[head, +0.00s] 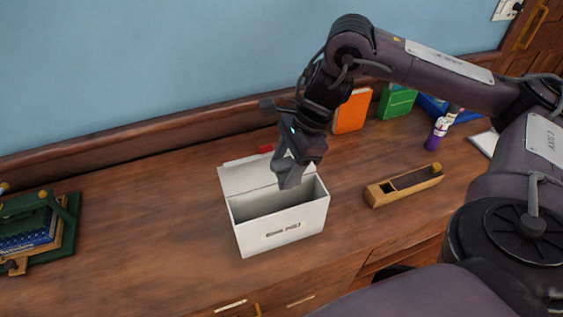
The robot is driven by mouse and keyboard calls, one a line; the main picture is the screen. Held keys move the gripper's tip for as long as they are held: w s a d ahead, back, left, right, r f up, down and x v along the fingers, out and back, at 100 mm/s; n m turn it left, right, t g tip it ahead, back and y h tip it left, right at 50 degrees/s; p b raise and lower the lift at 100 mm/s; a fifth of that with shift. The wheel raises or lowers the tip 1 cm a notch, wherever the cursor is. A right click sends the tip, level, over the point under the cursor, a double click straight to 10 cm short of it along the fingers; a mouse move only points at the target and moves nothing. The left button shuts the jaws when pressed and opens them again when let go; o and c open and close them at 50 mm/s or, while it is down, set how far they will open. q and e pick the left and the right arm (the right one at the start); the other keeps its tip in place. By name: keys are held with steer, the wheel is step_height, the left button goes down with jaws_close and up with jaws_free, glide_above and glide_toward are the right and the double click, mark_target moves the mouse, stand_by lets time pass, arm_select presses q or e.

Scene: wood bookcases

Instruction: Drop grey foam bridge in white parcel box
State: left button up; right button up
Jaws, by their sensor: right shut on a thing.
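The white parcel box (281,230) stands open on the wooden desktop, with its lid flap raised at the back. My right gripper (297,152) reaches down over the box from the upper right. It is shut on the grey foam bridge (289,173), a dark grey piece that hangs at the box opening, in front of the raised flap. Whether its lower end is below the rim is hard to tell. The jaws are partly hidden by the dark wrist. My left gripper is not in view.
A wooden tray-like block (404,186) lies right of the box. Behind it are an orange book (352,111), a green box (396,102) and a purple bottle (437,133). A green stand with books (38,232) is at far left. The desktop left of the box is clear.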

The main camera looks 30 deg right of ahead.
mark_target(286, 174)
steer(key=shift+f+b, duration=0.8)
steer(key=shift+f, duration=0.8)
steer(key=o, duration=1)
steer(key=shift+o, duration=0.2)
steer(key=shift+r, duration=0.15)
steer(key=shift+b+v, duration=0.3)
steer(key=shift+v, duration=0.75)
steer(key=p+v, duration=0.3)
steer(key=v, duration=0.1)
steer(key=shift+d+r, duration=0.1)
steer(key=shift+r, duration=0.3)
steer(key=shift+s+d+r+p, duration=0.15)
steer(key=shift+d+r+p, duration=0.05)
steer(key=shift+r+p, duration=0.2)
steer(key=shift+f, duration=0.1)
